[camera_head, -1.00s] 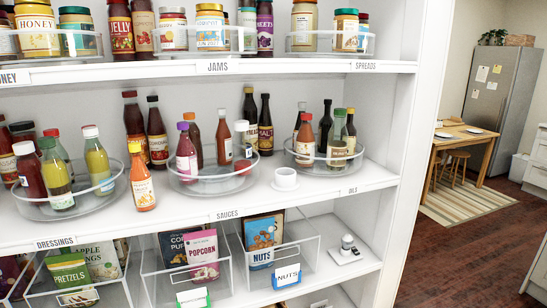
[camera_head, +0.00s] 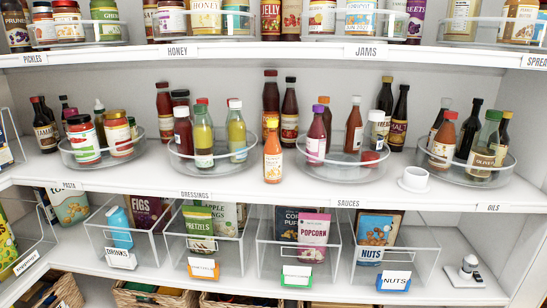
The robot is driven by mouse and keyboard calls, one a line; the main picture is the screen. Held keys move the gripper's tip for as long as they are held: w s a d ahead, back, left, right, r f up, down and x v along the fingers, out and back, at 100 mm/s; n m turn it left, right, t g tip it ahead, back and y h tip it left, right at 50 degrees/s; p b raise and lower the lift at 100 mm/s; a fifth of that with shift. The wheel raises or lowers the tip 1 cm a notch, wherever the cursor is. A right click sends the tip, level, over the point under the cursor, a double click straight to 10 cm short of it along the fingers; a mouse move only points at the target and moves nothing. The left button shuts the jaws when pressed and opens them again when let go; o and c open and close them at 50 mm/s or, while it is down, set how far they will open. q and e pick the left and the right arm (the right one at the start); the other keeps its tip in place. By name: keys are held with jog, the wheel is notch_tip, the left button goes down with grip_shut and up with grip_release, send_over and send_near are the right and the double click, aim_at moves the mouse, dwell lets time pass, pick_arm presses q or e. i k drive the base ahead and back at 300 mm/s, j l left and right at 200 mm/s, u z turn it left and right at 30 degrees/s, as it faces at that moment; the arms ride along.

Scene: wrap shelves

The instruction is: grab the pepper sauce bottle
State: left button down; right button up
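I cannot read "pepper sauce" on any label, so I cannot tell for sure which bottle it is. On the sauces turntable (camera_head: 340,181) stand a purple-capped red bottle (camera_head: 316,140), a dark-capped red bottle (camera_head: 354,130) and a white-capped bottle (camera_head: 375,130). A small red-capped item (camera_head: 370,157) is low on its right side. Tall dark bottles (camera_head: 289,112) stand behind. Neither of my grippers is in view.
A white cup on a saucer (camera_head: 414,179) stands right of the sauces turntable. The dressings turntable (camera_head: 205,165) is left of the orange bottle, the oils turntable (camera_head: 470,175) at right. Clear bins (camera_head: 340,262) fill the shelf below; jars stand above.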

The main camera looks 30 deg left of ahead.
aim_at(272, 149)
jog(key=i+l, duration=0.3)
jog(key=i+l+u, duration=0.2)
jog(key=l+u, duration=0.15)
jog(key=i+l+u, duration=0.1)
jog(key=l+u, duration=0.25)
jog(key=i+l+u, duration=0.1)
jog(key=l+u, duration=0.25)
jog(key=u, duration=0.3)
